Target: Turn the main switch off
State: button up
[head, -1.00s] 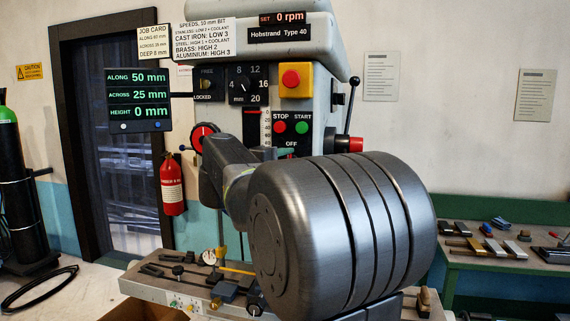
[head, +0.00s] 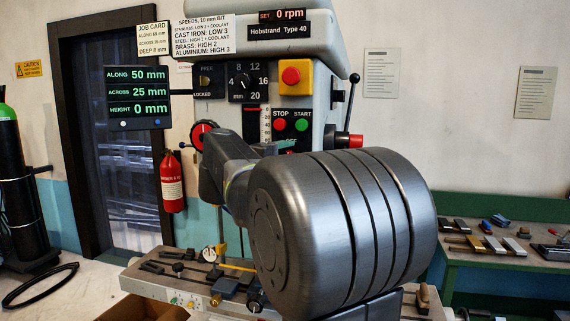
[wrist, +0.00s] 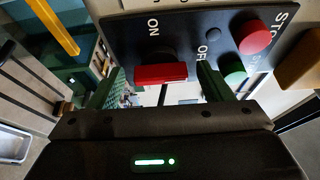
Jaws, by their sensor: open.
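The main switch (wrist: 160,74), a red bar handle on a dark mount, shows in the wrist view below the ON label (wrist: 153,27). The OFF label (wrist: 210,50) is to its right. My gripper (wrist: 155,84) is open, with one green finger on each side of the red handle. I cannot tell whether either finger touches it. The handle lies level in the wrist picture; I cannot tell for sure which label it is set to.
The red stop button (wrist: 254,37) and green start button (wrist: 233,68) are close to the right finger. The drill (head: 290,35) reads 0 rpm. A yellow box with a red button (head: 292,76) sits above the panel. A red fire extinguisher (head: 172,183) hangs left.

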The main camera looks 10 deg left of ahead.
jog(key=shift+s, duration=0.1)
jog(key=b+v, duration=0.3)
jog(key=v, duration=1)
jog(key=shift+s+a, duration=0.2)
jog(key=shift+s, duration=0.1)
jog(key=p+x, duration=0.3)
jog(key=x, duration=1.1)
jog(key=b+v, duration=0.4)
jog(key=v, duration=1)
jog(key=w+d+n+t+y, duration=0.3)
jog(key=w+n, duration=0.3)
jog(key=n, duration=0.5)
jog(key=w+d+n+t+y, duration=0.3)
jog(key=w+n, duration=0.3)
jog(key=n, duration=0.5)
jog(key=shift+w+d+f, duration=0.2)
jog(key=shift+w+f, duration=0.05)
jog(key=shift+w, duration=0.05)
